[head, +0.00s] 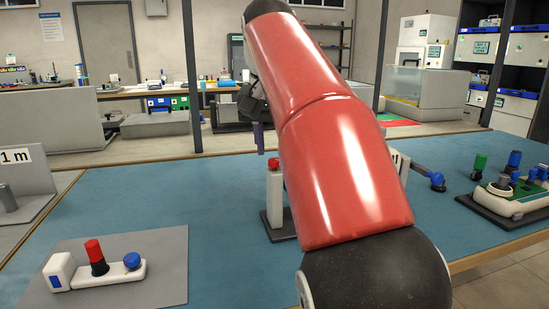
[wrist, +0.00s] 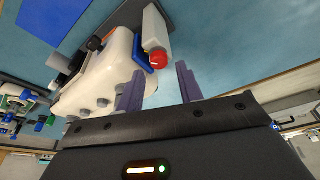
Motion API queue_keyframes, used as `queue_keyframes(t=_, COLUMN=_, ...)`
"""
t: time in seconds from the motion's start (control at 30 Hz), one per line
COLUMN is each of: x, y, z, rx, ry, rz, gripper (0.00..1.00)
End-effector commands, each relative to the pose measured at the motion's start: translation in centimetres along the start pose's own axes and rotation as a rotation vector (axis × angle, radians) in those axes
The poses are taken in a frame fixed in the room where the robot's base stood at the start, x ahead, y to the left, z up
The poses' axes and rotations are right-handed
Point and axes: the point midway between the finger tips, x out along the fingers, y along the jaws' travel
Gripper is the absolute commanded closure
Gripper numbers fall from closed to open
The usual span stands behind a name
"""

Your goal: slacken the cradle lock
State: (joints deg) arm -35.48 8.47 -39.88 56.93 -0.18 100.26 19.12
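A white device stands mid-table, mostly hidden behind my red arm in the head view. Its white post with a red cap (head: 275,166) shows left of the arm, and a lever with a blue ball end (head: 437,179) sticks out right. I cannot tell which part is the cradle lock. In the head view only one purple finger (head: 258,137) shows, above the red cap.
A white base with a red-topped stick and blue knob (head: 133,261) stands on a grey plate at front left. Another device with green and blue knobs (head: 517,196) stands at the right table edge. The blue tabletop (head: 145,200) is clear between them on the left.

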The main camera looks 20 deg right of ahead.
Motion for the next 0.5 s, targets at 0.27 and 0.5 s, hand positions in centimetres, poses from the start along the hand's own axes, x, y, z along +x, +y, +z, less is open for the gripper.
queue_keyframes(t=0.27, x=0.1, y=0.0, z=0.0, rx=0.000, ry=0.000, rz=0.000, gripper=0.64)
queue_keyframes(t=0.5, x=1.1, y=0.0, z=0.4, rx=0.000, ry=-0.001, rz=-0.001, gripper=0.64)
